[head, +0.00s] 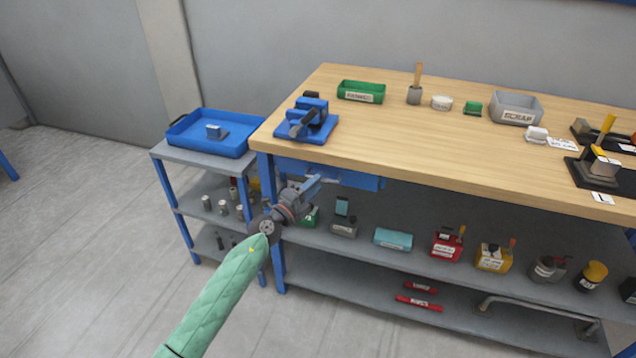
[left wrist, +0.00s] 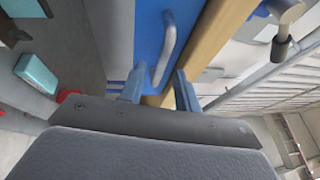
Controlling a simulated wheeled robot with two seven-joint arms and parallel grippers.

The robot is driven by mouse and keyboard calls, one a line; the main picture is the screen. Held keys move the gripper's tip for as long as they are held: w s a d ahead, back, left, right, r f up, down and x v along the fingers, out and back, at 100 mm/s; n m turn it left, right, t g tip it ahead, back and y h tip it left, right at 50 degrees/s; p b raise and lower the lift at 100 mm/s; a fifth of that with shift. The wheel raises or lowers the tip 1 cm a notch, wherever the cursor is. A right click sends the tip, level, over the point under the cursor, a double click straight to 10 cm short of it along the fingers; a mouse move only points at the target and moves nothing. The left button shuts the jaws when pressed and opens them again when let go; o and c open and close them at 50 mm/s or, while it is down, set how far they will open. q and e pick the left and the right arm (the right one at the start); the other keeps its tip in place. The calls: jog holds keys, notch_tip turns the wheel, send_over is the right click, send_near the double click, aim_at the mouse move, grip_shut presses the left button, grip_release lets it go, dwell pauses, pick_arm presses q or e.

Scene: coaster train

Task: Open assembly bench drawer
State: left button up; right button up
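The assembly bench (head: 400,130) has a wooden top and a blue drawer (head: 362,181) hung under its left front edge. The drawer looks shut. In the left wrist view the blue drawer front (left wrist: 148,25) carries a grey bar handle (left wrist: 166,48). My left gripper (head: 312,186) is in front of the drawer and hides part of it in the head view. In the left wrist view its two fingers (left wrist: 160,90) are apart, with the handle just beyond the tips, roughly between them. Nothing is held. My right gripper is in neither view.
A blue vise (head: 309,120) stands on the bench corner above the drawer. A grey cart (head: 167,153) with a blue tray (head: 205,148) stands close at left. The lower shelf (head: 375,258) holds several small boxes. Floor in front is clear.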

pick_arm(q)
jog(key=shift+x, duration=1.05)
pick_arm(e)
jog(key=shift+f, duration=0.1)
pick_arm(q)
grip_shut()
jog(key=shift+s, duration=0.1)
